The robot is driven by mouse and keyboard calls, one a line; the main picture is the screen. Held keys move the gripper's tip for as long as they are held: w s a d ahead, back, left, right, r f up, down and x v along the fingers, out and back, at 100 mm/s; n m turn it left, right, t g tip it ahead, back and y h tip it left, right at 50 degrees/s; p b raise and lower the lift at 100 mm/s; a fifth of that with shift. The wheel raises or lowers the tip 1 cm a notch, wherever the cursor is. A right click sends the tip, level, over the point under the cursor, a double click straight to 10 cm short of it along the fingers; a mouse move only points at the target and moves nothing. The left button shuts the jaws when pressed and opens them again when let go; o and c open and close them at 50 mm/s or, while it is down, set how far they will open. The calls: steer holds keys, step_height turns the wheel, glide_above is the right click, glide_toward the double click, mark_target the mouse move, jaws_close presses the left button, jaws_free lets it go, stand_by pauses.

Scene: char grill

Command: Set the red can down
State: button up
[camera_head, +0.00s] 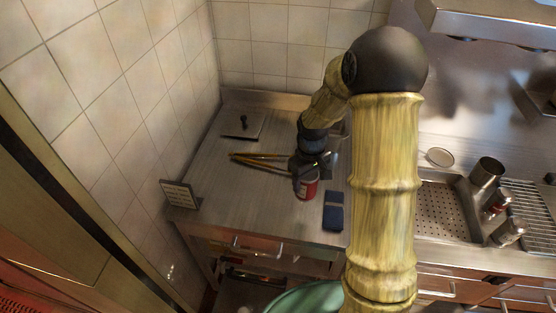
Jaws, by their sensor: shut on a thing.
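A red can (307,187) with a pale top is in the head view, over the front middle of the steel counter. My gripper (305,172) is shut on the can near its upper part, reaching down from above and behind. The can looks upright. It is low over the counter, but I cannot tell whether its base touches the surface. Part of the can's top is hidden by the dark gripper fingers. My arm covers the counter to the right of the can.
The steel counter (215,182) has free room left of the can. A small sign (180,194) stands at the left edge.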

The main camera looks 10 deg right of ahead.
steer(key=p, duration=0.2)
glide_above(303, 212)
steer(key=shift+w+f, duration=0.1)
steer(key=shift+f, duration=2.8)
steer(key=shift+f+p, duration=0.35)
steer(key=shift+f, duration=1.7)
steer(key=shift+f, duration=0.2)
steer(key=o, duration=1.2)
steer(key=shift+r, duration=0.15)
